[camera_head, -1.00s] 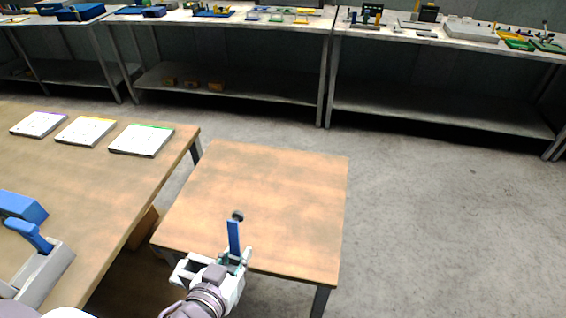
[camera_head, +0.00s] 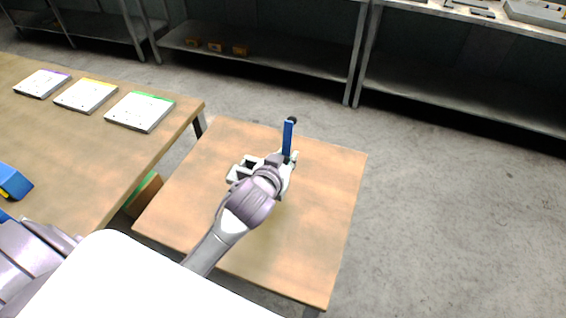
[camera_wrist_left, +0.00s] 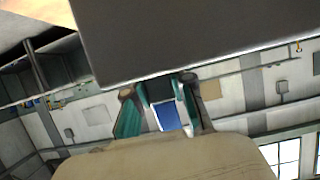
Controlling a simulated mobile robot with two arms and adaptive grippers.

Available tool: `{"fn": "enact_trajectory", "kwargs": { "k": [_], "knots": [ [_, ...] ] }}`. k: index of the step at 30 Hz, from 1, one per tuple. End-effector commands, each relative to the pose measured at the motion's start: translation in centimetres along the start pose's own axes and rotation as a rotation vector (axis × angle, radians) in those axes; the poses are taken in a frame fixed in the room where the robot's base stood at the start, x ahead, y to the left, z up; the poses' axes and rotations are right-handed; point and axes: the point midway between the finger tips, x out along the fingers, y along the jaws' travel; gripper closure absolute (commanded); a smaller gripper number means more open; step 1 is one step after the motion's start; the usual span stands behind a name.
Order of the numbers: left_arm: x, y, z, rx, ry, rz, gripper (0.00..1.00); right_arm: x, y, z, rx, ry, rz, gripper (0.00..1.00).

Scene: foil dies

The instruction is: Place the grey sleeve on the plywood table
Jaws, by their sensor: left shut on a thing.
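My left gripper (camera_head: 288,160) is over the middle of the small wood-topped table (camera_head: 325,220), which I take as the plywood table. It is shut on a blue bar (camera_head: 287,139) that points upward and has a dark round end (camera_head: 292,120). In the left wrist view, a blue patch (camera_wrist_left: 167,117) shows between the teal fingers. I cannot make out a separate grey sleeve; the dark end may be part of it. I cannot tell the height of the held piece above the tabletop. My right gripper is not in view.
A larger wooden table (camera_head: 60,150) stands at the left, with three white plates (camera_head: 140,111) and a blue object (camera_head: 12,182). Metal shelving (camera_head: 280,75) stands behind. Open floor (camera_head: 460,220) lies to the right. The small table's top looks otherwise clear.

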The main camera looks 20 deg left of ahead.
Motion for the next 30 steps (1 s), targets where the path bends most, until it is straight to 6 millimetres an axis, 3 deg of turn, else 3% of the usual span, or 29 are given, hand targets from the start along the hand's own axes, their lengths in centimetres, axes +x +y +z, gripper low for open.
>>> {"fn": "enact_trajectory", "kwargs": {
  "k": [6,17,29,30],
  "knots": [
    [3.2,-1.2,0.5,0.000,0.003,0.000,1.00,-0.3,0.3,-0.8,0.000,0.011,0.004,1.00],
    [5.0,-1.3,4.1,-0.001,-0.001,0.001,1.00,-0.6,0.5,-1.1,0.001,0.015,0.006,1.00],
    [5.2,-1.2,4.7,-0.001,0.001,0.002,1.00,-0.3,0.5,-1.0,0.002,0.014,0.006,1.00],
    [5.2,-1.2,4.7,-0.002,0.000,0.002,0.70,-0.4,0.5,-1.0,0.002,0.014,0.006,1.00]
  ]
}}
